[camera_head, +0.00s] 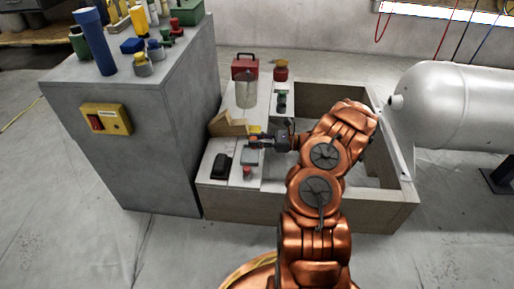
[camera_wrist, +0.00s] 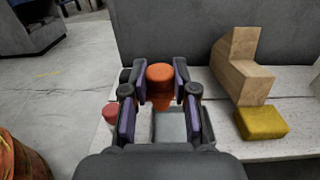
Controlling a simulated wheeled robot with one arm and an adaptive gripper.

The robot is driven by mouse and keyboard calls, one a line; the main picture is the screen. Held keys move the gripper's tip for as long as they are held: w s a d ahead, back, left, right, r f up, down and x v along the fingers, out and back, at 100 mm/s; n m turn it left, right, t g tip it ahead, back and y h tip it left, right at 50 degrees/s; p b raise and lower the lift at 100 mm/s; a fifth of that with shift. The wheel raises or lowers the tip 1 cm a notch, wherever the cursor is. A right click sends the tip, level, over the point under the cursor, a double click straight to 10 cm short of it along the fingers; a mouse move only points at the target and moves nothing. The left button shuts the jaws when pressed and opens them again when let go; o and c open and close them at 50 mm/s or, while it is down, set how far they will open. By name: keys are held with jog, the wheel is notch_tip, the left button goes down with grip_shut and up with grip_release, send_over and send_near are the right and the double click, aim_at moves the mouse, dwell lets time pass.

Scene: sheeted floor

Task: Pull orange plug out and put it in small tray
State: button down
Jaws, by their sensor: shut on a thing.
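The orange plug (camera_wrist: 160,75) has a round top and a narrower lower part, and sits between my fingers in the wrist view. My gripper (camera_wrist: 153,84) is shut on it; in the head view my gripper (camera_head: 257,140) reaches left over the bench top. A small grey square tray (camera_wrist: 171,127) lies just below the plug in the wrist view, and also shows in the head view (camera_head: 250,157). My fingers hide part of the tray's edges. I cannot tell whether the plug's lower end touches anything.
A red knob (camera_head: 247,172) and a black object (camera_head: 222,163) are near the tray. A wooden block (camera_wrist: 240,70) and a yellow block (camera_wrist: 262,121) lie to the right in the wrist view. A tall grey cabinet (camera_head: 150,130) stands left; a clear jar (camera_head: 246,92) stands behind.

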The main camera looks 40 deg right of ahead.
jog(key=shift+s+d+f, duration=0.1)
jog(key=shift+d+f, duration=0.1)
jog(key=shift+f, duration=0.1)
jog(key=shift+f+b, duration=2)
jog(key=shift+f, duration=1.25)
jog(key=shift+f, duration=0.5)
jog(key=c, duration=0.8)
grip_release()
jog(key=shift+d, duration=0.1)
jog(key=v, duration=1.1)
jog(key=shift+s+d+f, duration=0.1)
jog(key=shift+s+d, duration=0.1)
jog(key=shift+s, duration=0.15)
